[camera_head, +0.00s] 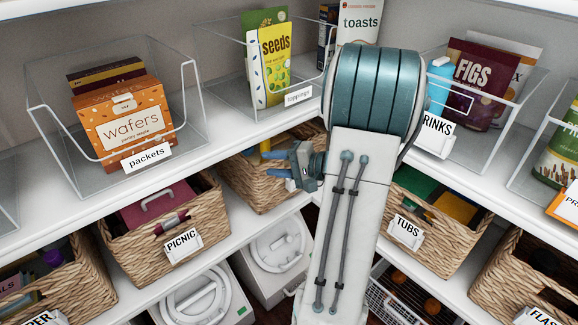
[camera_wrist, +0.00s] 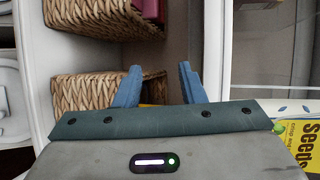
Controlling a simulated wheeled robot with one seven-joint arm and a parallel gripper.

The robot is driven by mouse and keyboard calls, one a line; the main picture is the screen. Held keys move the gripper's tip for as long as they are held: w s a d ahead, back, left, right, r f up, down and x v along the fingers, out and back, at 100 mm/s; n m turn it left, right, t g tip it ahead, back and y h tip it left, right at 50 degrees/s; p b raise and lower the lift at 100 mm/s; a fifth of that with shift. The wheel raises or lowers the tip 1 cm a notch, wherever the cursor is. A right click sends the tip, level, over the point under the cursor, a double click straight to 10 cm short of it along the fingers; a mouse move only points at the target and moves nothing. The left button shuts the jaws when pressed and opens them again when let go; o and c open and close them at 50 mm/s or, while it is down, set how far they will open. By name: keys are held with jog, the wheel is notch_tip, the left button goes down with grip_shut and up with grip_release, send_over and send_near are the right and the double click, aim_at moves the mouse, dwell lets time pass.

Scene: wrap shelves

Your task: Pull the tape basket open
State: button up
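A woven basket (camera_head: 250,180) stands in the inner corner of the middle shelf; no label shows on it, so I cannot tell if it is the tape basket. Something yellow (camera_head: 265,147) shows inside it. My gripper (camera_head: 272,164) is in front of and over this basket's right part in the head view, fingers pointing left. In the wrist view my gripper (camera_wrist: 158,75) has its blue fingers apart with nothing between them. The woven wall of the corner basket (camera_wrist: 95,95) is left of the fingers there. Contact cannot be told.
The PICNIC basket (camera_head: 165,228) stands left of the corner basket and the TUBS basket (camera_head: 435,235) stands right, beyond my arm. Clear bins with wafers (camera_head: 125,123) and seeds (camera_head: 270,65) stand on the shelf above. White appliances (camera_head: 275,255) stand below.

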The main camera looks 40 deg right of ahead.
jog(key=s+d+f+m+t+h+b, duration=0.1)
jog(key=d+f+m+t+h+b, duration=0.2)
jog(key=d, duration=0.5)
jog(key=s+d+f+m+t+h+b, duration=0.1)
jog(key=s+d+f+m+t+h, duration=0.15)
jog(key=d+f, duration=0.45)
jog(key=shift+n+h, duration=0.25)
jog(key=shift+h, duration=0.2)
jog(key=w+b, duration=0.1)
jog(key=w, duration=0.3)
jog(key=w+r, duration=0.1)
jog(key=w, duration=0.4)
jog(key=w+b, duration=0.1)
jog(key=w, duration=0.4)
jog(key=shift+w+a+r+b, duration=0.15)
jog(key=shift+w+r+b, duration=0.1)
jog(key=shift+r+b, duration=0.05)
